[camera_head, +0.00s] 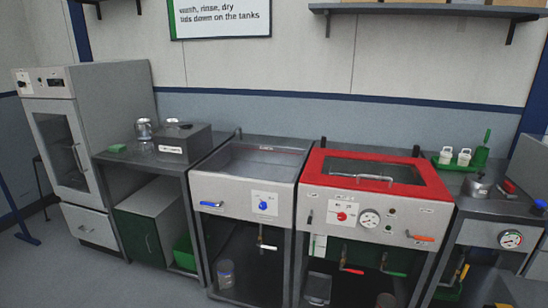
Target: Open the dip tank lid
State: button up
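A steel tank with a bright red top (312,165) stands in the middle right. A dark rectangular panel (372,170) with a metal bar handle (379,174) is set in the red top. The panel looks level and down. The front has a red knob, a round gauge and an orange-red lever. To its left stands a grey steel tank (228,190) with a blue knob and blue lever. Its grey top looks recessed; I cannot tell whether a lid covers it. No label I can read says which is the dip tank. My gripper is not in view.
A tall cabinet (64,150) with a glass door stands at far left. A side bench (118,165) holds jars and a grey box (182,141). At right, a green tray (455,163) with white bottles and a metal pot (477,187) stand on another bench. A shelf (430,9) overhangs the back.

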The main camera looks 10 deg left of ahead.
aim_at(183, 130)
jog(key=i+j+u, duration=0.2)
jog(key=i+u, duration=0.6)
jog(key=i, duration=0.2)
jog(key=i+l+u, duration=0.15)
jog(key=i+u, duration=0.7)
jog(key=i, duration=0.8)
